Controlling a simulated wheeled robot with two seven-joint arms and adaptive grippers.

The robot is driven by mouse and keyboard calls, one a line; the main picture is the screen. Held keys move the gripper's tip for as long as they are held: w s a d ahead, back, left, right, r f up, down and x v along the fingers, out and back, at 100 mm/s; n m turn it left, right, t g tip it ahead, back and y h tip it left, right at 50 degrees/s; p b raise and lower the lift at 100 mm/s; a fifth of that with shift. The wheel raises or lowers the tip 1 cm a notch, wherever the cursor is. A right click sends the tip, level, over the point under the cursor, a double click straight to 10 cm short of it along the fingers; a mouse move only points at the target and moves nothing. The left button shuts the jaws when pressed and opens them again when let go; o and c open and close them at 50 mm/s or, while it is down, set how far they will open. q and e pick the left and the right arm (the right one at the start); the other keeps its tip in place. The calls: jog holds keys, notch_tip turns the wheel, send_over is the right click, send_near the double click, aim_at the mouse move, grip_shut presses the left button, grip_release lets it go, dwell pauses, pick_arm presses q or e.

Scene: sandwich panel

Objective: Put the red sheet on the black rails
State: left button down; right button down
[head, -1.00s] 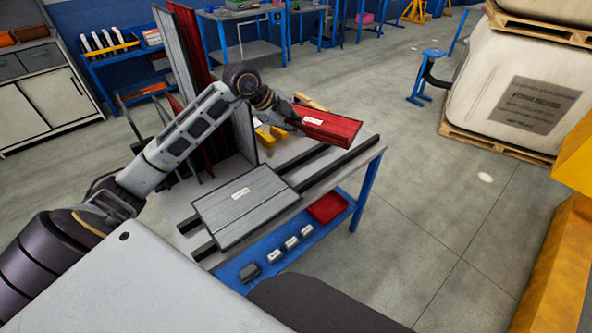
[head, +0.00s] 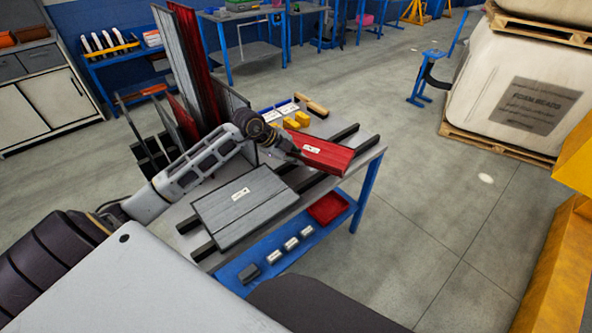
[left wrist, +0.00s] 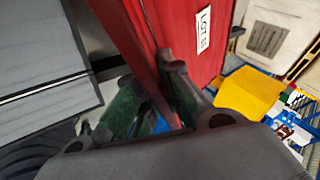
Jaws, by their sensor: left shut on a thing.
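The red sheet (head: 322,155) bears a white label and hangs over the right part of the table in the head view. My left gripper (head: 291,149) is shut on its left end. The red sheet (left wrist: 207,60) also fills the upper middle of the left wrist view, between the fingers of my left gripper (left wrist: 160,95). The black rails (head: 344,133) run lengthwise along the table; the sheet covers part of them. From the head view I cannot tell whether the sheet touches the rails. My right gripper is not in view.
A grey sheet (head: 246,203) with a label lies across the left part of the rails. Upright panels (head: 190,60) stand in a rack behind. Yellow pieces (head: 297,120) lie at the table's back. A red tray (head: 328,208) and small blocks sit on the blue front ledge (head: 262,262).

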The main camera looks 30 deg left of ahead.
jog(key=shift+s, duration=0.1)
pick_arm(q)
jog(key=shift+f, duration=0.6)
notch_tip(320, 180, down, 3)
jog(key=shift+f, duration=0.65)
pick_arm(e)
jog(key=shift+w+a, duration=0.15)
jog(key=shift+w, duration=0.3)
pick_arm(q)
jog(key=shift+f, duration=0.1)
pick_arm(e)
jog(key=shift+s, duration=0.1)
pick_arm(q)
jog(key=c, duration=1.6)
grip_release()
jog(key=shift+o, duration=0.2)
